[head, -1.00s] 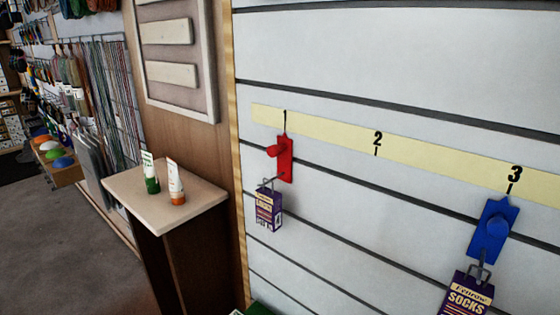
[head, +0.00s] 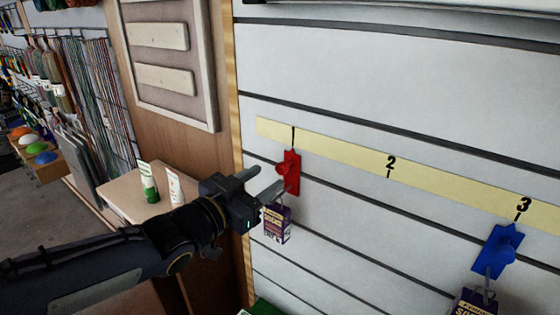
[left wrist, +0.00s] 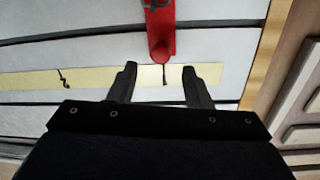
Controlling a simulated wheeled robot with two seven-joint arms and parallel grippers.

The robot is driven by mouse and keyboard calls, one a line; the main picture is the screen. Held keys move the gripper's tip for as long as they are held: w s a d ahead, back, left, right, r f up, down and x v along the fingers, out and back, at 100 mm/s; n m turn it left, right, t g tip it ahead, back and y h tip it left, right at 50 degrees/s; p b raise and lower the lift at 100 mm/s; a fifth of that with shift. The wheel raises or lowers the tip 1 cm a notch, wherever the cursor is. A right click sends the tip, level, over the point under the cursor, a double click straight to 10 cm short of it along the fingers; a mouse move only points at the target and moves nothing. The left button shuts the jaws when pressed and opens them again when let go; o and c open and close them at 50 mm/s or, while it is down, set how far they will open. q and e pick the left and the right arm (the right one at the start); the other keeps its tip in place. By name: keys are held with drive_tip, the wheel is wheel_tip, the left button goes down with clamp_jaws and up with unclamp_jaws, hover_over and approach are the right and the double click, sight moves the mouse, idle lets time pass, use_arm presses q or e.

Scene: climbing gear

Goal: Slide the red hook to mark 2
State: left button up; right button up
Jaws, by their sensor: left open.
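The red hook (head: 290,172) hangs on the slatted wall under the first mark of the yellow strip, left of mark 2 (head: 390,165). A purple box (head: 277,224) hangs from it. My left gripper (head: 264,182) is open in front of the hook, just to its left in the head view, with nothing between its fingers. In the left wrist view the picture is upside down; the red hook's knob (left wrist: 160,54) shows beyond and between the two open fingers (left wrist: 160,85). I cannot tell any contact. My right gripper is in neither view.
A blue hook (head: 497,248) with a socks box (head: 473,303) hangs under mark 3. The wall between the red and blue hooks is clear. A small shelf table (head: 120,199) with two tubes (head: 148,182) stands at the left, behind my left arm.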

sight(279, 170)
use_arm(q)
drive_tip(key=p+x, duration=0.1)
drive_tip(key=x, duration=0.5)
drive_tip(key=shift+w+d, duration=0.15)
drive_tip(key=shift+w, duration=0.05)
clamp_jaws()
